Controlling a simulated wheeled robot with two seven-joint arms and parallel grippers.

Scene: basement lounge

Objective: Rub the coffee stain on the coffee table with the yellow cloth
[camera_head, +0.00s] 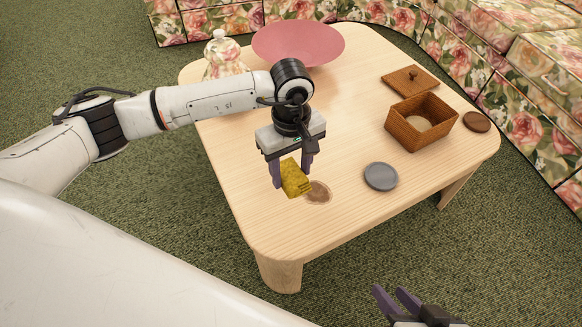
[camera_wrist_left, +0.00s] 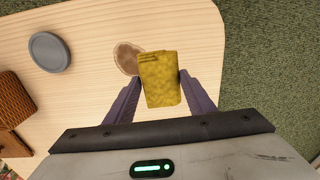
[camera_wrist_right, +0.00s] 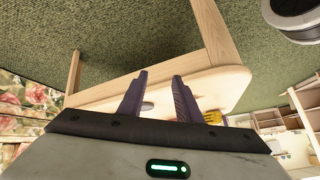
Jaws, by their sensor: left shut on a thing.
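The yellow cloth (camera_head: 295,178) is a folded block held between the fingers of my left gripper (camera_head: 277,178), which is shut on it. The brown coffee stain (camera_head: 318,192) lies on the light wooden coffee table (camera_head: 230,160), just right of the cloth. In the left wrist view the cloth (camera_wrist_left: 160,80) overlaps the right edge of the stain (camera_wrist_left: 127,58); I cannot tell whether the cloth touches the tabletop. My right gripper (camera_head: 392,296) is open and empty, low in front of the table. Its spread fingers (camera_wrist_right: 158,95) also show in the right wrist view.
A grey coaster (camera_head: 381,177) lies right of the stain. A wicker basket (camera_head: 421,122), its lid (camera_head: 410,80) and a brown coaster (camera_head: 477,122) are further right. A pink bowl (camera_head: 298,42) and a floral jar (camera_head: 223,55) stand at the back. Floral sofas (camera_head: 470,55) border the table.

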